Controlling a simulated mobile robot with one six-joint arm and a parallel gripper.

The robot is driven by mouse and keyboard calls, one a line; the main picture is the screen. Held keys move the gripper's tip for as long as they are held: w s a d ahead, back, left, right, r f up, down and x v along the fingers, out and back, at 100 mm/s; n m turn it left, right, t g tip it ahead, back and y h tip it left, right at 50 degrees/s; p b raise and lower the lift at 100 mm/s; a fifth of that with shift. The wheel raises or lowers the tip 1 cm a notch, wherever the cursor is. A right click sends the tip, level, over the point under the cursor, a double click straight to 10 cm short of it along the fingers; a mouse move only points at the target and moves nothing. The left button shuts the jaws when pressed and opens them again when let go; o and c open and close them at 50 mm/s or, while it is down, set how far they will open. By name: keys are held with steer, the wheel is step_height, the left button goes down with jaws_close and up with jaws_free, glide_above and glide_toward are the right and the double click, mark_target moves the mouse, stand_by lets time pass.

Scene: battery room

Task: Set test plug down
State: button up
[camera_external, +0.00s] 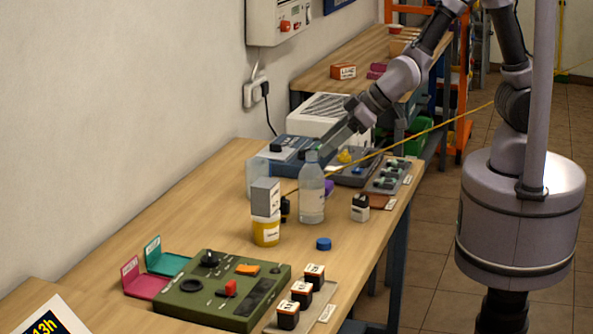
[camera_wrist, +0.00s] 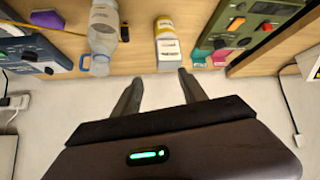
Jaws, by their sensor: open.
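My gripper (camera_external: 340,146) is open above the far part of the bench, near the blue-grey device and the clear bottle. In the wrist view my gripper (camera_wrist: 158,76) has its two fingers apart, with pale wall and nothing held between them. I cannot tell for certain which thing is the test plug. A small black piece (camera_external: 285,208) stands on the bench between the bottle and the yellow tub; a black piece also shows beside the bottle in the wrist view (camera_wrist: 124,32). It is apart from my fingers.
A clear bottle (camera_external: 312,200) and a yellow tub (camera_external: 266,232) with a grey box (camera_external: 265,197) on it stand mid-bench. A green control panel (camera_external: 205,290) lies in front. A blue-grey device (camera_external: 284,158) stands behind. Bare wood (camera_external: 170,215) is free at left.

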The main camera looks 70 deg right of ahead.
mark_target(288, 207)
steer(key=s+f+n+t+h+p, duration=0.1)
steer(key=s+f+n+t+h, duration=0.15)
steer(key=f+n, duration=0.45)
steer(key=s+f+n+t+h, duration=0.15)
steer(key=f+n+h, duration=0.25)
steer(key=f, duration=0.4)
steer(key=b+x, duration=0.2)
steer(key=x, duration=0.7)
steer(key=b+x, duration=0.2)
steer(key=x, duration=0.7)
steer(key=shift+d+r+b, duration=0.2)
steer(key=shift+b, duration=0.15)
steer(key=shift+r, duration=0.1)
jaws_close()
